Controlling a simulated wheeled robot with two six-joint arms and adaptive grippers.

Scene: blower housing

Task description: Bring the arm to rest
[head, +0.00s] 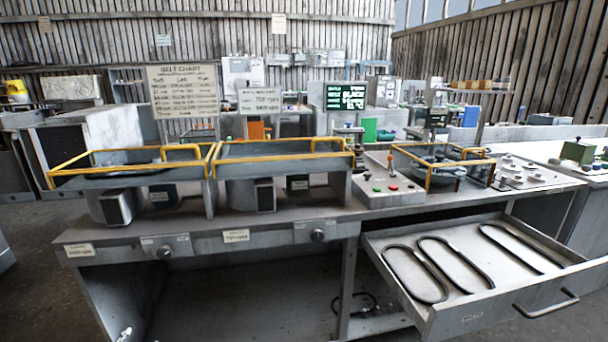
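Neither of my arms can be made out in the head view, and no gripper shows. A small pale metal piece (125,334) shows at the bottom edge on the left; I cannot tell what it is. A grey workbench (210,256) spans the view. Its drawer (455,318) at the right is pulled open, with several black belts (448,264) lying flat in it. Two housings with yellow rails stand on the bench, one at the left (130,176) and one in the middle (282,170).
A control box (391,190) with a red-topped lever and a yellow-railed unit (440,165) stand on the bench's right part. A belt chart board (184,91) and a smaller sign (260,101) rise behind. The open drawer juts forward at the right.

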